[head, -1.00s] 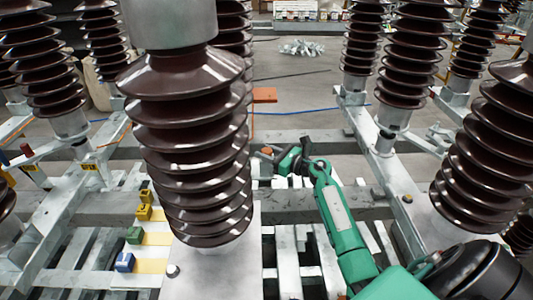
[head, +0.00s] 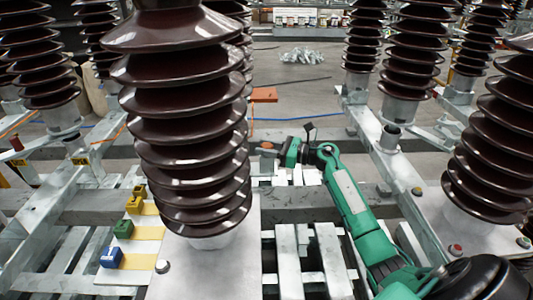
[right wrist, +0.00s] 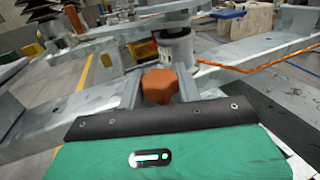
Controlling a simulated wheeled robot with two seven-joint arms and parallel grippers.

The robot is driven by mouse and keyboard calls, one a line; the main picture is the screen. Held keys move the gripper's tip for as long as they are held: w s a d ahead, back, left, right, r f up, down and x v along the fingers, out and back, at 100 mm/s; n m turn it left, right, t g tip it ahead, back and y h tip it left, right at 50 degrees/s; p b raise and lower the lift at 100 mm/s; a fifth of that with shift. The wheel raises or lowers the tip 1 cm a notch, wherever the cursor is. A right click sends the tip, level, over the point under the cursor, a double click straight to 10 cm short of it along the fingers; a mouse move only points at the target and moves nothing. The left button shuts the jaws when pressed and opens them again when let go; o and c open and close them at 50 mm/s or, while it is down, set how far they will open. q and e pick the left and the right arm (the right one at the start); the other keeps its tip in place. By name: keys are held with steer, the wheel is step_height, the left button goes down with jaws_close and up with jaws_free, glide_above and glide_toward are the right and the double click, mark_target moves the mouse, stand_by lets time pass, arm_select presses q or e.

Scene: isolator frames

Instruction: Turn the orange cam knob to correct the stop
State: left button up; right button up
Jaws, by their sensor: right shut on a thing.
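The orange cam knob (right wrist: 160,86) is a lobed knob at the middle of the right wrist view, below a grey metal post. My right gripper (right wrist: 160,92) has a grey finger on each side of the knob and is shut on it. In the head view the knob (head: 266,146) shows as a small orange-brown spot at the tip of my green right arm, just right of the large brown insulator. The fingers are too small there to make out. The stop cannot be made out clearly. My left gripper is not in view.
The large ribbed insulator (head: 190,130) stands close in front, left of my right arm. Another insulator (head: 490,150) stands at the right. Blue, green and yellow blocks (head: 112,257) sit at lower left. An orange cable (right wrist: 255,67) runs right of the knob in the wrist view.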

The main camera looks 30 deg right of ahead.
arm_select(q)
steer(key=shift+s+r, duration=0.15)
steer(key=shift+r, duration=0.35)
arm_select(e)
steer(key=o, duration=1)
